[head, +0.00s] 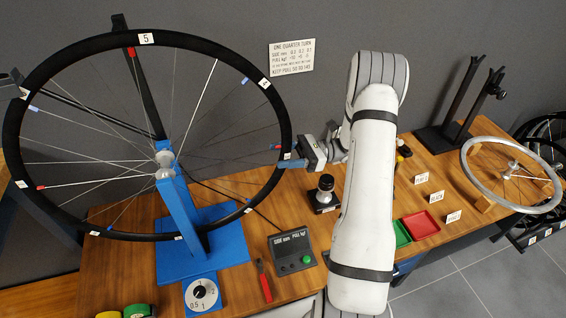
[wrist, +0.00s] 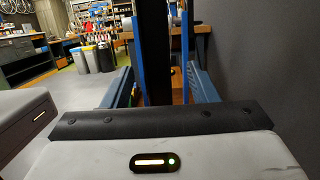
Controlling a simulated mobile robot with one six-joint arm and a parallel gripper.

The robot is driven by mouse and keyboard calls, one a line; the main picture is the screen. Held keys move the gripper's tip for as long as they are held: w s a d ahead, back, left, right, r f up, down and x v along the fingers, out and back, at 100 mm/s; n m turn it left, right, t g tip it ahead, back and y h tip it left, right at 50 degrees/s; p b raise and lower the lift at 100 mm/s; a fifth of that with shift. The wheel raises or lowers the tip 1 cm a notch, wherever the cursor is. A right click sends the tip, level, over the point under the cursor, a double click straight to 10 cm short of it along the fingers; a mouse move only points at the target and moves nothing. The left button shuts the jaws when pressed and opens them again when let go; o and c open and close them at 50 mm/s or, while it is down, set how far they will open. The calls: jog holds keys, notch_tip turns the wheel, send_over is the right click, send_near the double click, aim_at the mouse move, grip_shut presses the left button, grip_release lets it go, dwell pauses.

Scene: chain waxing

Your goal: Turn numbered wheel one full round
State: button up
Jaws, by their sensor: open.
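The numbered wheel (head: 271,97) has a black tyre, thin spokes and small white number tags along its rim. The tag reading 5 (head: 146,38) is at the top. The wheel is held upright at its hub (head: 164,165) by a blue stand (head: 180,205). My gripper (head: 288,164) is at the right side of the rim, with its blue fingers pointing left. In the wrist view the black tyre (wrist: 154,50) stands upright between the two open fingers (wrist: 160,90). Whether either finger touches it is not clear.
A digital readout box (head: 291,250), a red-handled tool (head: 264,281) and a dial (head: 202,295) lie in front of the wheel. A silver rim (head: 475,188) rests at the right of the wooden bench (head: 120,265). Green (head: 402,233) and red (head: 421,224) trays are near my arm.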

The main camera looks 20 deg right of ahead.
jog(key=d+f+p, duration=0.1)
jog(key=d+p, duration=0.3)
jog(key=d, duration=0.5)
jog(key=shift+d+f+p, duration=0.4)
